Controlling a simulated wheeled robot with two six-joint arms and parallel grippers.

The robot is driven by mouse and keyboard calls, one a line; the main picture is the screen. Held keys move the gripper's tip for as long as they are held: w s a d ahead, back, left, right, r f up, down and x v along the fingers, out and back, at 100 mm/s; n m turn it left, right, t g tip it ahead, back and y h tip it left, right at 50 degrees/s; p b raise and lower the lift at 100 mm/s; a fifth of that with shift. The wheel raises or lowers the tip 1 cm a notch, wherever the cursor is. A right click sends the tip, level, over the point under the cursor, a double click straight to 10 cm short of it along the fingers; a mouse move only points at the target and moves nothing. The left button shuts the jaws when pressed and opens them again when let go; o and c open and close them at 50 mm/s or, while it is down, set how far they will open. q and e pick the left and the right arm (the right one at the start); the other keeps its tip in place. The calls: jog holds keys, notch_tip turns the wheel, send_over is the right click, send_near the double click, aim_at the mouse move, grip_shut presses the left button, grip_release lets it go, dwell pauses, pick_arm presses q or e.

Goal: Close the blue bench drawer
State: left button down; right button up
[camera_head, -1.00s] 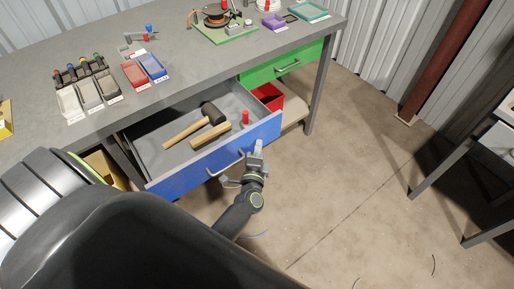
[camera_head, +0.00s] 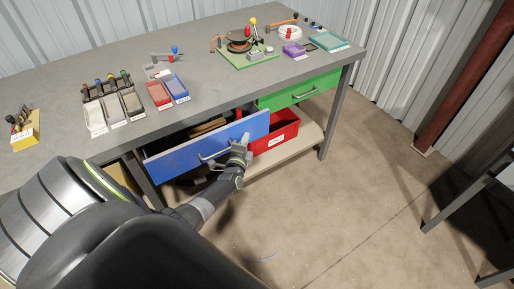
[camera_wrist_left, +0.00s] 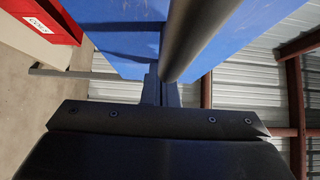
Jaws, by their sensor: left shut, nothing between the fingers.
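The blue bench drawer (camera_head: 180,160) stands partly open under the grey bench, with a narrow gap showing behind its front. A wooden handle (camera_head: 207,126) shows inside through the gap. The drawer's metal handle (camera_head: 211,161) is on its front. My left gripper (camera_head: 242,143) is shut and empty, at the right part of the blue front, beside the handle. In the left wrist view the shut fingers (camera_wrist_left: 160,90) point at the blue front (camera_wrist_left: 245,25), close to the dark handle bar (camera_wrist_left: 188,38). I cannot tell if they touch it. My right gripper is not in view.
A green drawer (camera_head: 300,91) is at the right under the bench, and a red bin (camera_head: 276,138) stands on the shelf (camera_head: 262,165) below. Small trays (camera_head: 132,102) and tools lie on the bench top (camera_head: 200,75).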

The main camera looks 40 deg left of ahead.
pick_arm(q)
jog(key=w+a+b, duration=0.1)
jog(key=a, duration=0.2)
jog(key=w+a+b, duration=0.1)
jog(key=a, duration=0.1)
jog(key=w+a+b, duration=0.1)
jog(key=a, duration=0.2)
jog(key=shift+w+a+f, duration=0.15)
jog(key=shift+w+a, duration=0.25)
jog(key=shift+a, duration=0.1)
jog(key=shift+a+r, duration=0.1)
jog(key=shift+r, duration=0.2)
jog(key=shift+r, duration=0.15)
